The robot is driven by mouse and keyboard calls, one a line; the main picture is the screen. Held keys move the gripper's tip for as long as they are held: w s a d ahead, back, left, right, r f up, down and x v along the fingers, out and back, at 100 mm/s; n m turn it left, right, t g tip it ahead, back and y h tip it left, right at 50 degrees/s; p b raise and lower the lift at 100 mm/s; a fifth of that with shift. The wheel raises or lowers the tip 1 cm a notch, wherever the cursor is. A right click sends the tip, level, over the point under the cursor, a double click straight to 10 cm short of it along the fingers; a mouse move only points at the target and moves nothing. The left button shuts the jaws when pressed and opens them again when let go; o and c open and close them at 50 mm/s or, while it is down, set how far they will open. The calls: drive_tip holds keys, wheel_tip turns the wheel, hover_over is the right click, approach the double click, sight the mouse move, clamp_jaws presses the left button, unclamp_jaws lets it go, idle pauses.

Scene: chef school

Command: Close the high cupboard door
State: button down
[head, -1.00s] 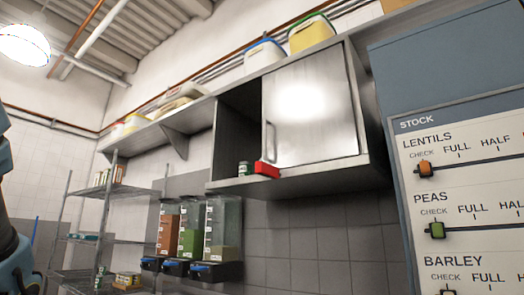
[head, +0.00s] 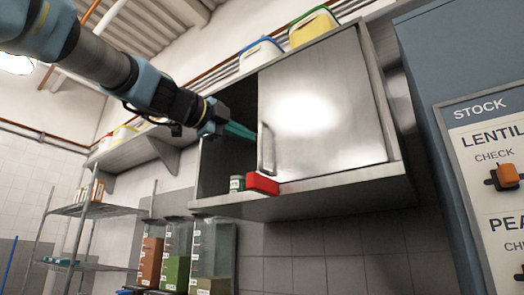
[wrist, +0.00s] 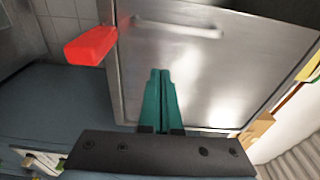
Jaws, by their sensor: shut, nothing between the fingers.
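The high cupboard (head: 300,205) is a steel wall unit. Its plain steel door (head: 325,110) covers the right part, and a dark opening (head: 222,165) shows at the left. The bar handle (head: 266,150) is near the door's left edge. My gripper (head: 252,134) is shut and empty, its green fingers just left of the handle in the head view. In the wrist view the shut fingers (wrist: 158,75) lie across the door face (wrist: 230,70), with the handle (wrist: 180,27) above their tips. I cannot tell whether they touch the door.
A red box (head: 262,184) and a small jar (head: 237,184) stand on the cupboard's lower ledge by the opening. Tubs (head: 312,27) sit on top. The blue stock cabinet (head: 425,60) is at the right. Food dispensers (head: 175,260) hang below left.

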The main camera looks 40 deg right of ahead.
drive_tip(key=shift+g, duration=0.4)
drive_tip(key=d+p, duration=0.1)
drive_tip(key=d, duration=0.2)
drive_tip(key=d+p, duration=0.1)
drive_tip(key=d, duration=0.2)
drive_tip(key=d+p, duration=0.1)
drive_tip(key=d, duration=0.3)
drive_tip(key=shift+w+r, duration=0.15)
drive_tip(key=shift+r, duration=0.15)
drive_tip(key=shift+w+a+f, duration=0.1)
drive_tip(key=shift+w+a, duration=0.25)
drive_tip(key=shift+w, duration=0.3)
drive_tip(key=shift+w+a, duration=0.3)
drive_tip(key=shift+w, duration=0.3)
drive_tip(key=shift+w+a, duration=0.25)
drive_tip(key=shift+w, duration=0.35)
